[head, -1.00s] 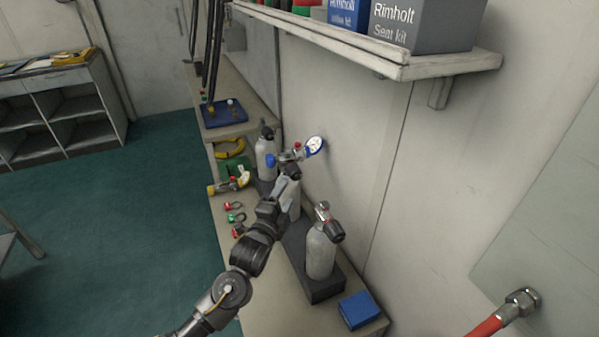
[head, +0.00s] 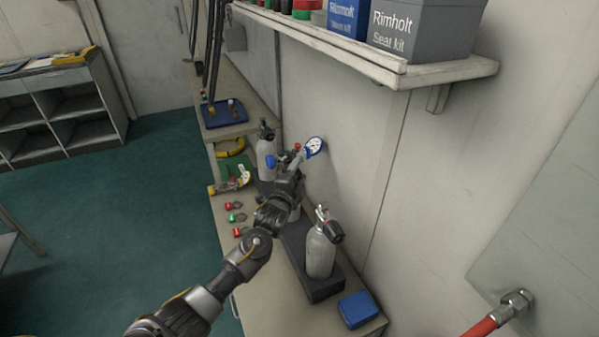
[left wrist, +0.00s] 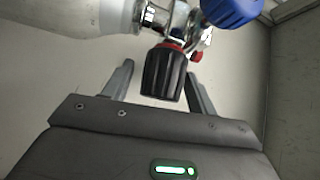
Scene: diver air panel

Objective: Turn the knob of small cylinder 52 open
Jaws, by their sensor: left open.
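Three small grey cylinders stand in a row on a dark base: a back one (head: 266,157), a middle one (head: 295,214) mostly hidden behind my gripper, and a front one (head: 320,256). I cannot read a number on any of them. My left gripper (head: 291,178) is at the top of the middle cylinder. In the left wrist view, a black ribbed knob (left wrist: 163,74) lies between the open fingers of the left gripper (left wrist: 158,85), with a gap visible at each side. The cylinder's pale body (left wrist: 60,15) shows at upper left. My right gripper is not in view.
A blue knob (left wrist: 232,9) is close beside the black knob. A white-faced gauge (head: 314,146) is by the wall. A shelf with boxes (head: 420,25) overhangs the bench. A blue box (head: 358,309) lies at the front. Red and green fittings (head: 236,217) lie left of the base.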

